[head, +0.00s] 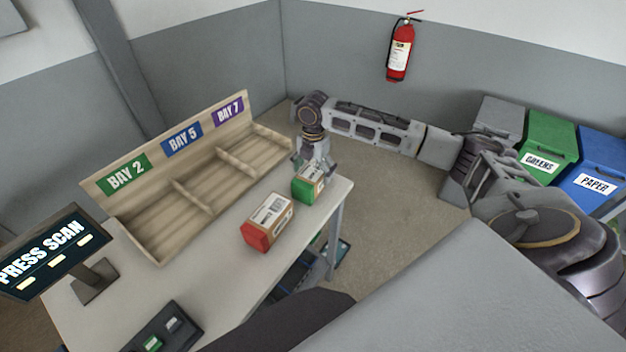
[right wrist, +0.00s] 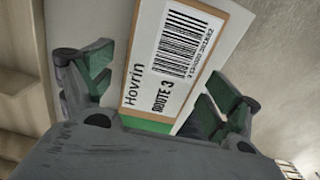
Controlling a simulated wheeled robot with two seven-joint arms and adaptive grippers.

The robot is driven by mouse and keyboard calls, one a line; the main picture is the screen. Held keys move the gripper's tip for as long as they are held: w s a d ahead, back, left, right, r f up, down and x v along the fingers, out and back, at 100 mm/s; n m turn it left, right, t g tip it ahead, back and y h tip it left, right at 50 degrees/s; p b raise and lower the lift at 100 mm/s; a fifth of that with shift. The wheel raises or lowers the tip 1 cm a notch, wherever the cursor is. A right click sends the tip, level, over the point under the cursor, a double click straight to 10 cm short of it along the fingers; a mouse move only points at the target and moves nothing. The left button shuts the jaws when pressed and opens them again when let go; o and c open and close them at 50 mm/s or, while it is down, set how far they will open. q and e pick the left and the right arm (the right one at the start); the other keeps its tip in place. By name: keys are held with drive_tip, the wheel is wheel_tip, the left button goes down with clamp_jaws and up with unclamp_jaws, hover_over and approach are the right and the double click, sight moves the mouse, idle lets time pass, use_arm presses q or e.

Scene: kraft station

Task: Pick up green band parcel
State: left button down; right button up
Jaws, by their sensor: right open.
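The green band parcel (head: 306,189) is a small brown box with a green end and a white label, standing near the far right corner of the table. My right gripper (head: 315,168) points down at it from above, its fingers on either side of the box. In the right wrist view the parcel (right wrist: 165,70) fills the space between the open fingers of the gripper (right wrist: 155,85). Its label reads "Hovrin" and "ROUTE 3", with a barcode. Whether either finger touches the box is hard to tell. My left gripper is out of view.
A red-ended parcel (head: 268,222) stands nearby on the table (head: 213,250). A wooden rack (head: 150,228) with bays 2, 5 and 7 lies behind. A "PRESS SCAN" screen (head: 45,252) and a dark button panel (head: 162,330) are at left. Bins stand at far right.

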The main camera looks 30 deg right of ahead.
wheel_tip(320, 180, down, 3)
drive_tip(key=shift+f, duration=0.65)
drive_tip(key=c, duration=1.2)
drive_tip(key=shift+c, duration=0.8)
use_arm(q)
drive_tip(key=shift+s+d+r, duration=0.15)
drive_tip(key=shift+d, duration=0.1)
